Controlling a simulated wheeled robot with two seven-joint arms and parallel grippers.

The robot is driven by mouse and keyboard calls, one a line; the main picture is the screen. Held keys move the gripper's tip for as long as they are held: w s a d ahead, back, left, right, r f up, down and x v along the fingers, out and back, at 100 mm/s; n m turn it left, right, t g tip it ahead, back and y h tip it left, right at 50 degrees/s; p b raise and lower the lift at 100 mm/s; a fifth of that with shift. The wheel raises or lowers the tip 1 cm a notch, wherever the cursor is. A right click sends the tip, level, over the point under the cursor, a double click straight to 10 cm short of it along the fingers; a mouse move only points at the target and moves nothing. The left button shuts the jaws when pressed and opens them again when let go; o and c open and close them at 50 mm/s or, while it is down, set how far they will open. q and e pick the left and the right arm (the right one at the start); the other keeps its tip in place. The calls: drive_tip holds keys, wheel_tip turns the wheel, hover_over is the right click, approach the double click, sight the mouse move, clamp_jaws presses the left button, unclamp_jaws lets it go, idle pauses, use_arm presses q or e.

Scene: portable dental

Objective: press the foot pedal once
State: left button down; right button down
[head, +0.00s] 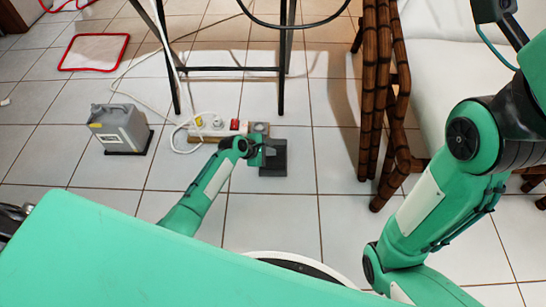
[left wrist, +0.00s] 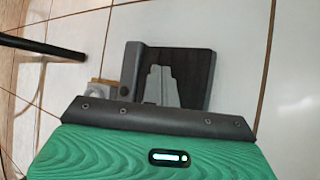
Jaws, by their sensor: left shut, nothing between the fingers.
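The foot pedal (head: 275,168) is a small dark grey block on the white tiles, just in front of the power strip. In the left wrist view the pedal (left wrist: 196,72) shows as a black plate with a grey raised edge on its left. My left gripper (head: 268,153) is over the pedal's left part in the head view. In the left wrist view its grey fingers (left wrist: 160,72) are together and empty, in front of the plate. I cannot tell whether they touch it. My right arm is at the right; its gripper is not in view.
A white power strip (head: 215,125) with a red switch and cable lies behind the pedal. A black-legged stand (head: 283,60) is behind, and a bamboo chair (head: 398,120) is right. Tiles in front are clear.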

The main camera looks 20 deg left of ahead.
sight(270, 158)
use_arm(q)
drive_tip(key=shift+f, duration=0.15)
drive_tip(key=shift+f, duration=0.3)
drive_tip(key=shift+f, duration=0.8)
idle(1.2)
drive_tip(key=shift+r+p, duration=1.15)
drive_tip(key=shift+p, duration=0.05)
drive_tip(key=shift+r, duration=0.1)
wheel_tip(270, 158, up, 5)
drive_tip(key=p, duration=0.6)
